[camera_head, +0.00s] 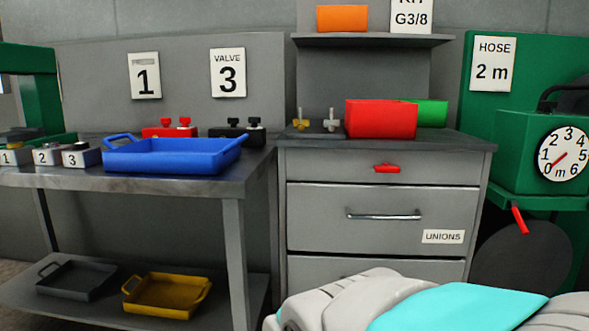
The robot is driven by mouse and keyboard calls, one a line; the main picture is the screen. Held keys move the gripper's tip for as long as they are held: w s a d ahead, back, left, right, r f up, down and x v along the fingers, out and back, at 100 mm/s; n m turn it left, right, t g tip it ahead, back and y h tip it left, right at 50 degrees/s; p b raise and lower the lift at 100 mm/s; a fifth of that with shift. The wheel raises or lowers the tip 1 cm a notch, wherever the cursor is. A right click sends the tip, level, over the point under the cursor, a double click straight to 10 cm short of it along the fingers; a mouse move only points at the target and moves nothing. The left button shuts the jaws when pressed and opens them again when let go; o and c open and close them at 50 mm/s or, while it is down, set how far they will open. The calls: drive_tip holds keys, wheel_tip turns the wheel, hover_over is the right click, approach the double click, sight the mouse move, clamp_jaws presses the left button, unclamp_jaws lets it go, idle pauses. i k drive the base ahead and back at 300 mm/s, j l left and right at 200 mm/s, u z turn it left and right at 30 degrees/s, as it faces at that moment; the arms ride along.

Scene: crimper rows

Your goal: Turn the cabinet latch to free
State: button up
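The cabinet (384,190) is grey, with stacked drawers, right of the picture's middle. Its latch (387,168) is a small red handle on the narrow top front panel. The latch lies roughly horizontal. No free or locked mark can be read beside it. A white and cyan part of my own arm fills the bottom right and hides the cabinet's lower front. My gripper is not in view, and nothing visible touches the latch.
A drawer with a metal bar handle (384,215) and a UNIONS label (443,237) is below the latch. A red box (381,119) stands on the cabinet top. Left is a bench with a blue tray (175,157). Right is a green hose machine with a dial (563,153) and red lever (518,220).

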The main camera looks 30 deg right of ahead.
sight(385, 167)
drive_tip(key=k+l, duration=0.3)
drive_tip(key=l, duration=0.2)
drive_tip(key=k+l+u, duration=0.1)
drive_tip(key=k+l, duration=0.25)
drive_tip(key=l, duration=0.15)
